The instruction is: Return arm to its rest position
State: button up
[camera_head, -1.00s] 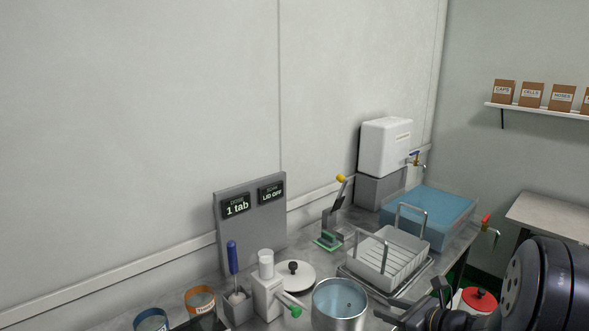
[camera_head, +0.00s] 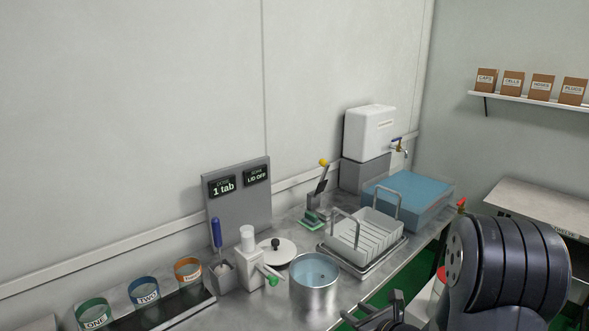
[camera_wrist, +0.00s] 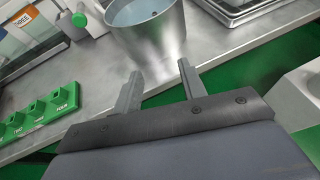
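My gripper (camera_wrist: 160,88) shows in the wrist view with its two fingers apart and nothing between them. It points toward the front edge of the metal bench, just short of a metal pot (camera_wrist: 152,32) with bluish liquid in it. In the head view my gripper (camera_head: 372,312) is at the bottom, in front of the same pot (camera_head: 314,290), and appears apart from it. My dark arm fills the lower right of the head view. The lower part of the arm is cut off by the frame.
A dish rack (camera_head: 362,238), a blue basin (camera_head: 412,200) and a white tank (camera_head: 370,135) stand along the bench (camera_head: 285,215). A green numbered strip (camera_wrist: 40,118) lies at the front edge.

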notch_tip(320, 180, up, 12)
jog(key=w+h+p, duration=0.1)
jog(key=p, duration=0.8)
jog(key=shift+a+r+m+t+p, duration=0.2)
jog(key=shift+r+m+t+p, duration=0.1)
jog(key=shift+m, duration=0.1)
